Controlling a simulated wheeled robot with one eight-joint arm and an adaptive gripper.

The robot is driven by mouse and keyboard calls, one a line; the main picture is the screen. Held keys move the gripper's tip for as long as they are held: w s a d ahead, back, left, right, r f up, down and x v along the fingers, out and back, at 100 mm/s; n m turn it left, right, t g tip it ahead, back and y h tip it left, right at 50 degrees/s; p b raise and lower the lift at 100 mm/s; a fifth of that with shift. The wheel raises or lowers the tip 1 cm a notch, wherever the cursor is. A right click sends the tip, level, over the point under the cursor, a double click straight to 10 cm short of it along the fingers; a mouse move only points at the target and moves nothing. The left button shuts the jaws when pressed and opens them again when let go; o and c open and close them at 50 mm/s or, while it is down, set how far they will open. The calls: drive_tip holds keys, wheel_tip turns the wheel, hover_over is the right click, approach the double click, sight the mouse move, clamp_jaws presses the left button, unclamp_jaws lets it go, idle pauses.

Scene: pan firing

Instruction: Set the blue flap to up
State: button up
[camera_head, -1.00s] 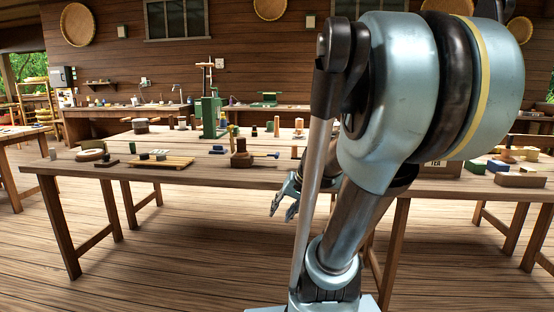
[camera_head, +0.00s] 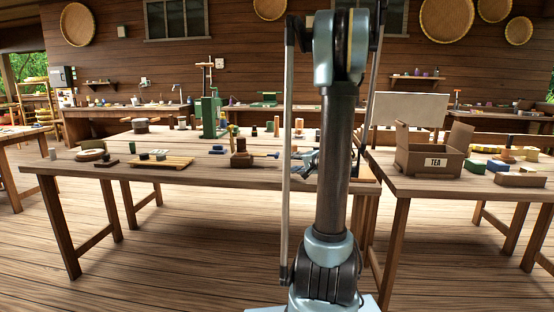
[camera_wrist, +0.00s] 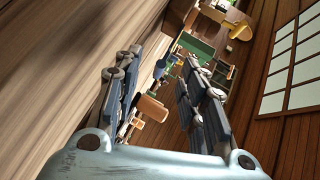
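I cannot make out for certain which thing is the blue flap. A small dark-blue piece (camera_head: 217,150) lies on the middle table (camera_head: 215,174), near a tall green stand (camera_head: 209,116). In the wrist view a small blue patch (camera_wrist: 160,68) shows between my fingers, well beyond them, but it is too small to name. My gripper (camera_wrist: 158,56) is open and empty, its two dark jointed fingers apart. In the head view it is mostly hidden behind my upright arm, near the right end of the middle table.
A slatted wooden tray (camera_head: 158,162) and several small blocks lie on the middle table. My arm hides part of that table. The floor in front is clear.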

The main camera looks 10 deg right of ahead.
sight(277, 155)
drive_tip(key=shift+m+t, duration=0.8)
drive_tip(key=w+d, duration=0.1)
drive_tip(key=d, duration=0.1)
drive_tip(key=w+d, duration=0.1)
drive_tip(key=w, duration=0.1)
drive_tip(key=shift+d+r, duration=0.15)
drive_tip(key=shift+d, duration=0.2)
drive_tip(key=shift+w+d, duration=0.15)
drive_tip(key=shift+w, duration=0.15)
drive_tip(key=x, duration=1.7)
drive_tip(key=shift+w+d+r, duration=0.1)
drive_tip(key=shift+w+d, duration=0.05)
drive_tip(key=shift+d, duration=0.05)
clamp_jaws()
